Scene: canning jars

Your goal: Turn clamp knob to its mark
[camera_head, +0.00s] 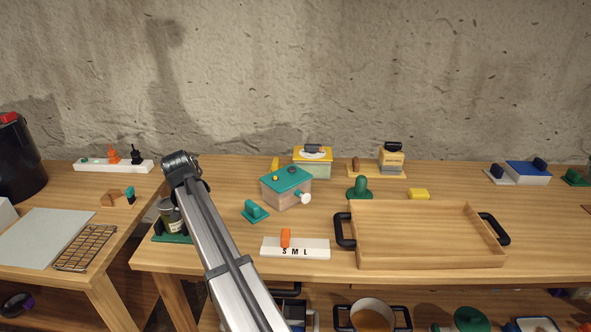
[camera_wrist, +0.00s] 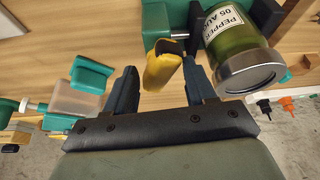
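In the wrist view, a yellow knob (camera_wrist: 162,66) shows between the two fingers of my gripper (camera_wrist: 158,72). The fingers are apart, with a gap visible on the left of the knob; whether the right finger touches it I cannot tell. Behind it is the green clamp (camera_wrist: 155,17), beside a green jar (camera_wrist: 232,38) with a metal lid and a label reading "PEPPER 05 AUG". In the head view, the jar (camera_head: 169,212) stands on a green base (camera_head: 171,239) at the table's left end. My gripper (camera_head: 181,160) is above it there; its fingers and the knob are hidden. I see no clear mark.
A teal-lidded box (camera_head: 287,180) with a white knob and a small teal block (camera_head: 255,211) stand to the right. A white S M L strip (camera_head: 296,249) lies near the front edge, beside a wooden tray (camera_head: 425,232). A wire rack (camera_head: 85,248) lies on the left table.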

